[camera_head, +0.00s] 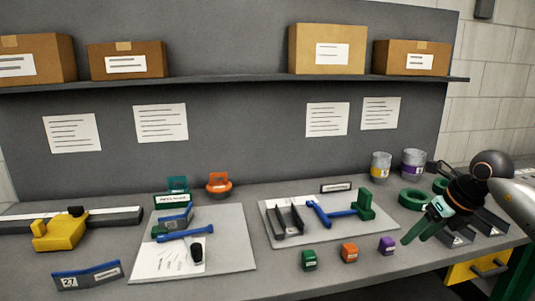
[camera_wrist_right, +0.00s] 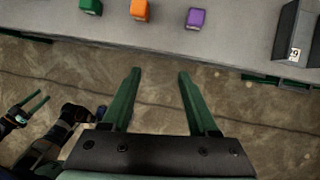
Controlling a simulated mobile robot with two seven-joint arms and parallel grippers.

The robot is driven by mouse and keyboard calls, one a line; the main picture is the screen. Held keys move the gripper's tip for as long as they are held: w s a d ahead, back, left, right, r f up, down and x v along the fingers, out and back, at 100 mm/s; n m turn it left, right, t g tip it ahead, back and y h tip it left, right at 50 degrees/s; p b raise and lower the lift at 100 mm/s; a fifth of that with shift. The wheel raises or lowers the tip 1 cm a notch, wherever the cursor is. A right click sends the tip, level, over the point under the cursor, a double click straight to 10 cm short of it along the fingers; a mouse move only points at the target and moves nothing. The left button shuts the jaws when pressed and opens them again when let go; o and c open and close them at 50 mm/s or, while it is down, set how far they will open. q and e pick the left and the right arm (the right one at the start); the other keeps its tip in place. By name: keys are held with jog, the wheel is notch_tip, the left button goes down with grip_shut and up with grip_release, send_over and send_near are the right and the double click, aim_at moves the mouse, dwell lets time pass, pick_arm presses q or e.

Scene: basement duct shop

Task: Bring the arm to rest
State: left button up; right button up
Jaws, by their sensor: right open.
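My right arm comes in from the right in the head view. Its gripper (camera_head: 415,236) hangs over the right front part of the bench, pointing down and left. In the right wrist view the two green fingers of this gripper (camera_wrist_right: 158,76) are wide apart with nothing between them. Below them the floor shows, with the bench edge beyond. My left gripper (camera_wrist_right: 28,104) shows small at the left of the right wrist view, over the floor, its green fingers apart and empty. The left arm is not in the head view.
Green (camera_head: 309,260), orange (camera_head: 349,252) and purple (camera_head: 387,245) blocks stand along the bench front, left of the right gripper. Green rings (camera_head: 412,199) and dark angled brackets (camera_head: 491,222) lie close by it.

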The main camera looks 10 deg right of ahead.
jog(key=w+a+f+n+y, duration=0.15)
jog(key=a+f+y, duration=0.3)
jog(key=a, duration=0.55)
jog(key=s+a+m+t+y+p, duration=0.25)
jog(key=a+m+y, duration=0.25)
jog(key=a, duration=0.5)
jog(key=s+a+m+t+y+p, duration=0.25)
jog(key=a+m+y, duration=0.3)
jog(key=a, duration=0.45)
jog(key=s+d+f+m+t+h+p, duration=0.1)
jog(key=s+d+f+m+t+h, duration=0.2)
jog(key=f+m+h, duration=0.45)
jog(key=s+d+f+m+t+h+p, duration=0.1)
jog(key=s+d+f+m+t+h, duration=0.2)
jog(key=m, duration=0.8)
pick_arm(q)
notch_tip(320, 180, up, 7)
jog(key=a+p, duration=0.1)
jog(key=a, duration=0.1)
jog(key=shift+y, duration=0.3)
pick_arm(e)
jog(key=s+f+m+g+h, duration=0.4)
jog(key=s+f+m+g, duration=0.2)
jog(key=s+f, duration=0.7)
jog(key=shift+s+d+f+m+g, duration=0.3)
jog(key=shift+s+d+f+m, duration=0.1)
jog(key=shift+s+m, duration=0.7)
